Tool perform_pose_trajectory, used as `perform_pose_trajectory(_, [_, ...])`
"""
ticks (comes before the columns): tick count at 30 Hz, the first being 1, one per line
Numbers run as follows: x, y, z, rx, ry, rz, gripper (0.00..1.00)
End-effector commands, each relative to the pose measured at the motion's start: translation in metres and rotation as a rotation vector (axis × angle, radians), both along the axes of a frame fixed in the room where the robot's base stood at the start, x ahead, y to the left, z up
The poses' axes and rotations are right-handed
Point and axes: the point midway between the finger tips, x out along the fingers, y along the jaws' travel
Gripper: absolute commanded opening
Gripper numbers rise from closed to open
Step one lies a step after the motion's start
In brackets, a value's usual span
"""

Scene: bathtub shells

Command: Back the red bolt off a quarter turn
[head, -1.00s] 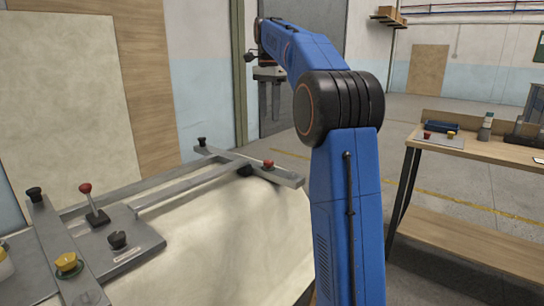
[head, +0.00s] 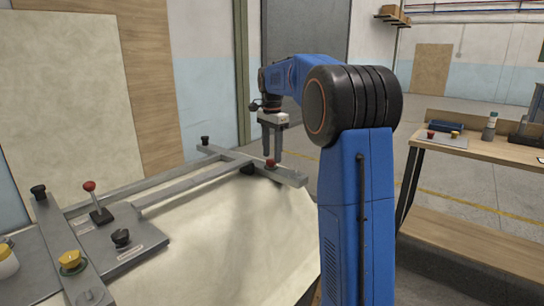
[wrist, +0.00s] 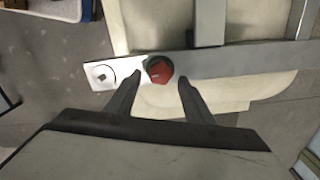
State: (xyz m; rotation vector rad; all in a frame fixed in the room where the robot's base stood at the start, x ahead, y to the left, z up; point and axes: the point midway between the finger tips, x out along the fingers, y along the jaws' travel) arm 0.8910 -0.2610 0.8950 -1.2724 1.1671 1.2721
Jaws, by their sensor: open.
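The red bolt (head: 270,163) stands on the right end of a grey metal bar (head: 285,175) of the clamp frame, at the edge of the cream shell. In the wrist view the red bolt (wrist: 159,71) has some green around its head and lies between the two finger ends. My gripper (head: 273,158) points down over the bar end, its fingers spread. In the wrist view my gripper (wrist: 160,77) shows no finger touching the bolt. Their exact height over the bolt is hard to tell.
The cream shell (head: 225,240) fills the front. A red-knobbed lever (head: 90,187), a black knob (head: 121,237) and a yellow knob (head: 71,260) stand at the left. Black knobs stand on other bar ends. A workbench (head: 480,147) is at the right.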

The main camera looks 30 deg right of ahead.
Motion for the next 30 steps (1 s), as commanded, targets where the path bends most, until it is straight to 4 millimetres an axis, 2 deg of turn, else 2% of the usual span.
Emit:
perform_pose_trajectory(6, [0.0,0.0,-0.014,0.0,0.0,0.0,0.47])
perform_pose_trajectory(14, [0.0,0.0,-0.015,0.0,0.0,0.0,0.47])
perform_pose_trajectory(15, [0.0,0.0,-0.015,0.0,0.0,0.0,0.45])
perform_pose_trajectory(20, [0.0,0.0,-0.015,0.0,0.0,0.0,0.07])
perform_pose_trajectory(30, [0.0,0.0,-0.015,0.0,0.0,0.032,0.06])
